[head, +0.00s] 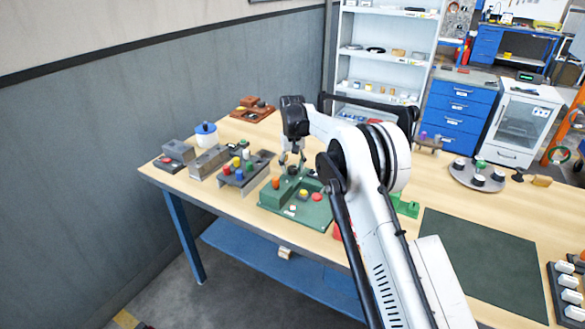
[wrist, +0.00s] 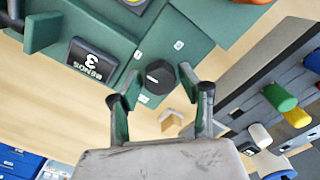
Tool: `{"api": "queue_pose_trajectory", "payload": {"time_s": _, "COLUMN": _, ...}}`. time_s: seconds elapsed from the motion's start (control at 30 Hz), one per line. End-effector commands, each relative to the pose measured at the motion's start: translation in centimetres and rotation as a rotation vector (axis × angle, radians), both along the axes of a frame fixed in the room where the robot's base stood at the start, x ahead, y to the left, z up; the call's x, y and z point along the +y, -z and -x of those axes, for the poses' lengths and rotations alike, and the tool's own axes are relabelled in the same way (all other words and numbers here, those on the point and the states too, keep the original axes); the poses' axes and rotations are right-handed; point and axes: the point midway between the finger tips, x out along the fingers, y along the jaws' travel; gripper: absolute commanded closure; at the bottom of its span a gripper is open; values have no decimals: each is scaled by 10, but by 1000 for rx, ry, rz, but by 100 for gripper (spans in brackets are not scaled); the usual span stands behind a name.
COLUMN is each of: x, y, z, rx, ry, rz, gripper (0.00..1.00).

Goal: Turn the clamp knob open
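The green bench fixture (head: 285,200) stands on the wooden table in the head view; its green top also shows in the wrist view (wrist: 195,45). A round black knob (wrist: 160,76), which looks like the clamp knob, sits on it next to small white markings. My gripper (wrist: 158,80) is open, with one finger on either side of the knob in the picture and a gap on both sides. I cannot tell whether the fingertips reach down to its height. In the head view my gripper (head: 291,163) points down over the fixture's back part, and the knob is small and partly hidden there.
A grey block with coloured pegs (head: 240,172) stands close left of the fixture; its pegs show at right in the wrist view (wrist: 280,97). A black label plate (wrist: 90,60) lies on the fixture. A dark green mat (head: 480,262) lies bare at right.

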Motion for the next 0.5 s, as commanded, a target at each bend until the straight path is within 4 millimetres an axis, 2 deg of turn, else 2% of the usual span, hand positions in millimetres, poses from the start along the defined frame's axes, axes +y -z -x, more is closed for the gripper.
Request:
{"api": "queue_pose_trajectory", "payload": {"time_s": 0.03, "x": 0, "y": 0, "z": 0, "rx": 0, "ry": 0, "rz": 0, "gripper": 70}}
{"api": "queue_pose_trajectory", "payload": {"time_s": 0.23, "x": 0, "y": 0, "z": 0, "rx": 0, "ry": 0, "rz": 0, "gripper": 96}}
{"api": "queue_pose_trajectory", "payload": {"time_s": 0.5, "x": 0, "y": 0, "z": 0, "rx": 0, "ry": 30, "rz": 0, "gripper": 96}}
